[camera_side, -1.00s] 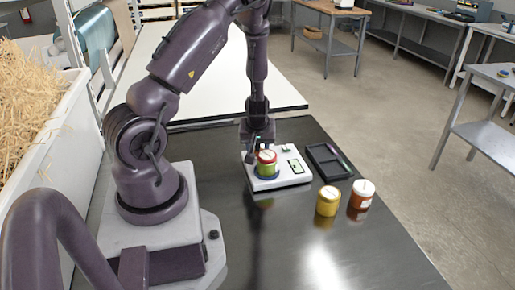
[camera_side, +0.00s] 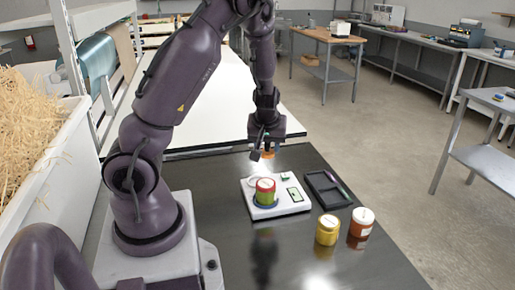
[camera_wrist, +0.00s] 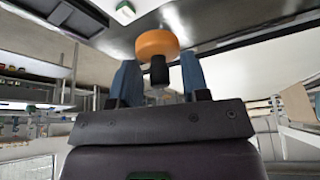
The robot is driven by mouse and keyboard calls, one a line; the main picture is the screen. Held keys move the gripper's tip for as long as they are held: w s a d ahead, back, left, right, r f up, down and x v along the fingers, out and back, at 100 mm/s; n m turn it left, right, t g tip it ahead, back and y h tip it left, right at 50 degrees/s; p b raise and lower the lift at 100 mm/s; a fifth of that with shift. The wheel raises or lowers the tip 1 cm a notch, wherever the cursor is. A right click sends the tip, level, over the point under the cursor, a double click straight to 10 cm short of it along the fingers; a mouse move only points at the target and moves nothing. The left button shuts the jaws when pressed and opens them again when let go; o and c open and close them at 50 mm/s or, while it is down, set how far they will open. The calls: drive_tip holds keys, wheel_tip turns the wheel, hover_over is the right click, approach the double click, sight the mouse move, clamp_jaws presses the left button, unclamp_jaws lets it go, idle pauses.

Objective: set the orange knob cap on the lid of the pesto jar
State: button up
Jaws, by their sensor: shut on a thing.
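My gripper (camera_side: 268,140) is raised above and beyond a white scale. It is shut on the orange knob cap (camera_wrist: 157,43), an orange disc with a black stem (camera_wrist: 159,72) between my blue fingers in the wrist view. The cap shows as a small orange patch (camera_side: 268,155) under the gripper in the side view. A green jar with a red upper part and a pale top (camera_side: 265,192), which seems to be the pesto jar, stands upright on the scale. The cap is clear of this jar. The grip on the stem is partly hidden.
The white scale (camera_side: 293,207) has a small display. A dark tray (camera_side: 327,188) with a thin purple item lies to its right. A yellow jar (camera_side: 327,231) and an orange-red jar with a white lid (camera_side: 361,222) stand in front. The near dark tabletop (camera_side: 290,258) is clear.

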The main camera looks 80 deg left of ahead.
drive_tip(key=shift+s+d+r+n, duration=0.6)
drive_tip(key=shift+s+d+r, duration=0.4)
drive_tip(key=shift+d, duration=1.95)
drive_tip(key=shift+f, duration=2.7)
drive_tip(key=shift+f, duration=0.7)
drive_tip(key=o, duration=1.1)
drive_tip(key=shift+c, duration=0.2)
drive_tip(key=shift+r, duration=0.1)
wheel_tip(320, 180, up, 8)
